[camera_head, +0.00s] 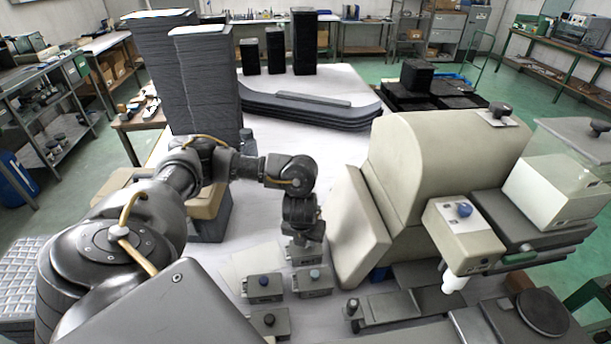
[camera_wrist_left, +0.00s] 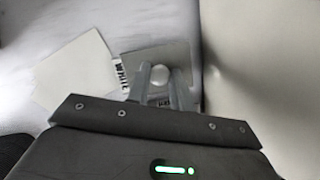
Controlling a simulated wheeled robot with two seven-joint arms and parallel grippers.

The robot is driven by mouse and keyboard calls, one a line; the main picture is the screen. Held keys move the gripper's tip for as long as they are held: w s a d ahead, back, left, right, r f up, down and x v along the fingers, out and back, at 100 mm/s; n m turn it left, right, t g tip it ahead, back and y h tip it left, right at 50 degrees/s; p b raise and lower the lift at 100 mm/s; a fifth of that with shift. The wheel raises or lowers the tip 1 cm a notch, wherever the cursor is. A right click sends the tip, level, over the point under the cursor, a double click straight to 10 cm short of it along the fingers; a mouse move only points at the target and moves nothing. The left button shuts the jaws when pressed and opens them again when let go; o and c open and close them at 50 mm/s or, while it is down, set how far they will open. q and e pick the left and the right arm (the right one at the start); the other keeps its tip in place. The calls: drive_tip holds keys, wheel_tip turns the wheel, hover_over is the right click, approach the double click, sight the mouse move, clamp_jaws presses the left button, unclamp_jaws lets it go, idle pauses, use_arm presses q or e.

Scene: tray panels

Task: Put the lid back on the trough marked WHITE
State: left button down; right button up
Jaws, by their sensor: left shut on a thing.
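My left gripper (camera_head: 303,238) points down in the head view, close to the big cream machine. In the left wrist view its two fingers (camera_wrist_left: 161,90) are shut on the pale round knob of a flat grey lid (camera_wrist_left: 150,54). A label with dark lettering (camera_wrist_left: 122,72) shows at the left edge of the lid; it is partly covered and I cannot read it surely. The trough under the lid is hidden, so I cannot tell whether the lid touches it. Small grey lidded troughs (camera_head: 264,295) (camera_head: 313,287) stand just in front of the gripper. My right gripper is not in view.
The cream machine (camera_head: 430,150) stands close on the right. A white sheet (camera_wrist_left: 78,70) lies beside the lid. Another grey box with a knob (camera_head: 271,325) and a long grey unit (camera_head: 400,307) are near the front. Tall dark stacks (camera_head: 205,85) stand behind my left arm.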

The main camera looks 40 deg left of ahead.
use_arm(q)
drive_tip(key=c, duration=0.7)
unclamp_jaws()
drive_tip(key=shift+r, duration=0.15)
wheel_tip(320, 180, up, 7)
drive_tip(key=p, duration=0.7)
idle(0.3)
clamp_jaws()
idle(0.5)
drive_tip(key=shift+f, duration=0.3)
idle(0.6)
